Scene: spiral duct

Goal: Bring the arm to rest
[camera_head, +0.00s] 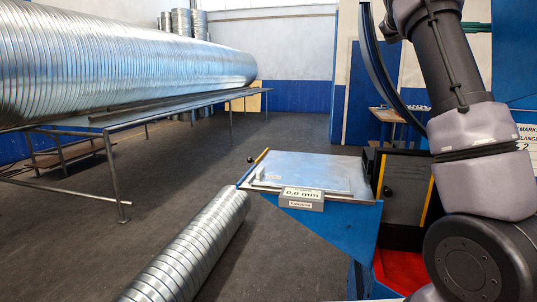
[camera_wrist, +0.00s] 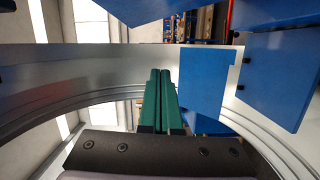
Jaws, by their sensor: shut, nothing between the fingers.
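My arm (camera_head: 455,90) stands raised on the right side of the head view, folded with its upper part leaving the top of the picture. My gripper is out of the head view. In the wrist view my gripper (camera_wrist: 165,75) shows as two green fingers pressed side by side. It is shut with nothing between the fingers. Behind it in the wrist view are a curved shiny metal band (camera_wrist: 110,75) and blue panels (camera_wrist: 200,85). I cannot tell how far the fingers are from them.
A blue machine table (camera_head: 345,220) with a metal plate and a "0.0 mm" display (camera_head: 301,198) stands left of my arm. A spiral duct (camera_head: 195,250) lies on the floor. A large duct (camera_head: 110,60) rests on a metal rack (camera_head: 110,175). The middle floor (camera_head: 200,160) is clear.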

